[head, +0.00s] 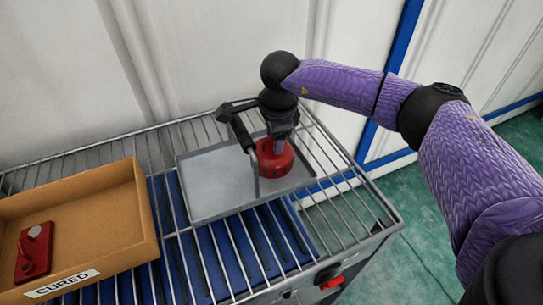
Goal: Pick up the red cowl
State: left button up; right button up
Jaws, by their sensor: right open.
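The red cowl (277,163) is a short round red part standing on a grey metal tray (215,180), near the tray's right side. My right gripper (266,155) is above and around the cowl's near and upper side, pointing down with its jaws open. The gripper's dark body hides part of the cowl's top. I cannot tell whether the fingers touch it. My left gripper is out of view.
The tray lies on a wire rack (344,207). A cardboard box (133,212) labelled CURED stands at the left with a red part (34,252) inside. A pale wall (190,50) rises close behind the rack. Green floor (425,225) lies to the right.

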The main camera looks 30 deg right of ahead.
jog(key=shift+c, duration=0.3)
grip_shut()
dwell(1.1)
